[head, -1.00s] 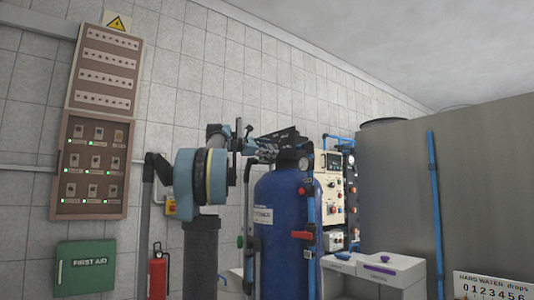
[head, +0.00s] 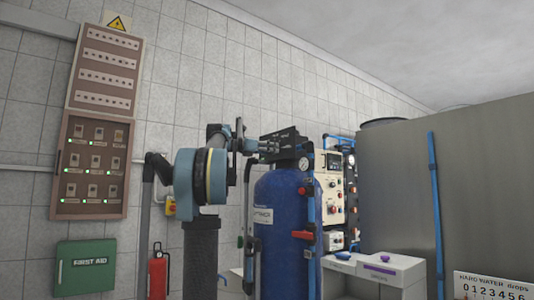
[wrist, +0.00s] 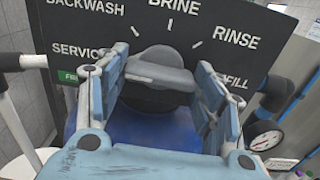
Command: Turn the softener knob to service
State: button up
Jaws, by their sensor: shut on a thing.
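The softener knob (wrist: 160,72) is a grey bar on a dark round base, in the middle of the black dial panel (wrist: 235,15) in the wrist view. Its bar lies nearly level across the picture, between the fingers of my gripper (wrist: 163,85). The gripper is shut on the knob, one finger at each end. SERVICE is at the left, BACKWASH upper left, BRINE at the top, RINSE upper right; the lower right label is partly hidden. In the head view my gripper (head: 268,147) is at the dark valve head (head: 285,143) on the blue softener tank (head: 283,225); the knob is not distinguishable there.
A pressure gauge (wrist: 265,136) sits right of the fingers; it also shows in the head view (head: 303,164). Blue pipes (head: 311,215) run down the tank's right side. A control panel (head: 333,190) and large grey tank (head: 395,190) stand further right.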

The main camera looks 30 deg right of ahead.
jog(key=shift+w+n, duration=0.15)
jog(key=shift+n, duration=0.15)
jog(key=o, duration=1)
jog(key=shift+o, duration=0.2)
jog(key=shift+a, duration=0.1)
jog(key=a, duration=1.2)
jog(key=shift+s, duration=0.45)
